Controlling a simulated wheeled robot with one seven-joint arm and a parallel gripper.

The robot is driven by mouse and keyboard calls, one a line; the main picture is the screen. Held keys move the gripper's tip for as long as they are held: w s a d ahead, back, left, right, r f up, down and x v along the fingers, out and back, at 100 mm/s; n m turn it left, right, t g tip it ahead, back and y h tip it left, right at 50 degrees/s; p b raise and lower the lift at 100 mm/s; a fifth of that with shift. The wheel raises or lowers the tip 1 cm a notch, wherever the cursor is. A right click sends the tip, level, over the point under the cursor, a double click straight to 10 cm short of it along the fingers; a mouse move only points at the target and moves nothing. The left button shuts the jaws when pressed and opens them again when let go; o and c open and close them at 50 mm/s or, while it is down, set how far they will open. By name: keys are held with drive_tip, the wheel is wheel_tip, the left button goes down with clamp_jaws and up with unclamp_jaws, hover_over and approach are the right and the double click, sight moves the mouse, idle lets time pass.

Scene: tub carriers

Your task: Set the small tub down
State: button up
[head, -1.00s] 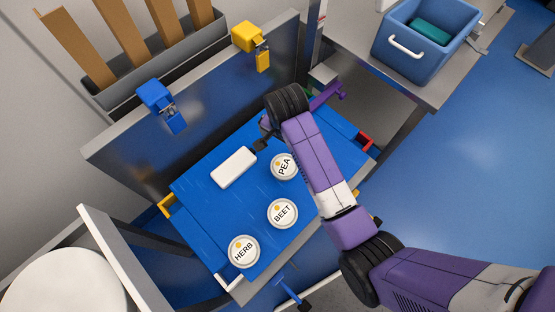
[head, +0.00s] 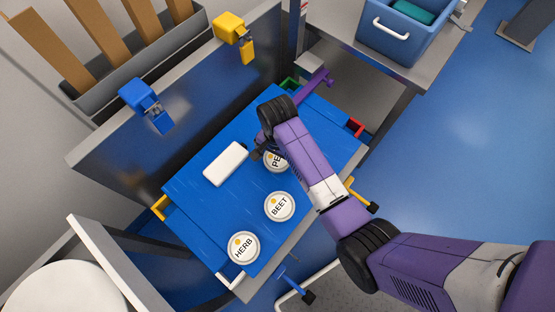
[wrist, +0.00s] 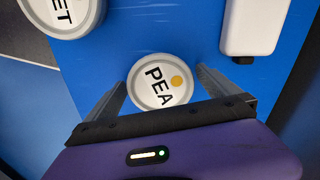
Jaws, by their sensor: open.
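A round white tub labelled PEA (wrist: 158,84) stands on a blue board (head: 215,220). In the wrist view it sits between the two spread fingers of my gripper (wrist: 162,80), with a gap on each side. My gripper is open and holds nothing. In the head view my wrist and gripper partly hide the PEA tub (head: 272,160). A BEET tub (head: 279,207) and a HERB tub (head: 244,247) stand in a row towards the front. I cannot tell for sure which tub the task calls small.
A white block (head: 226,164) lies left of the PEA tub, near a steel upright panel with blue (head: 139,93) and yellow (head: 229,27) clamps. A blue bin (head: 405,35) stands on a bench at upper right. Coloured handles stick out around the board's edges.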

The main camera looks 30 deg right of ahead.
sight(277, 158)
drive_tip(key=shift+f, duration=0.15)
drive_tip(key=c, duration=1.7)
wheel_tip(277, 158, up, 20)
drive_tip(key=p, duration=0.7)
drive_tip(key=shift+p, duration=0.4)
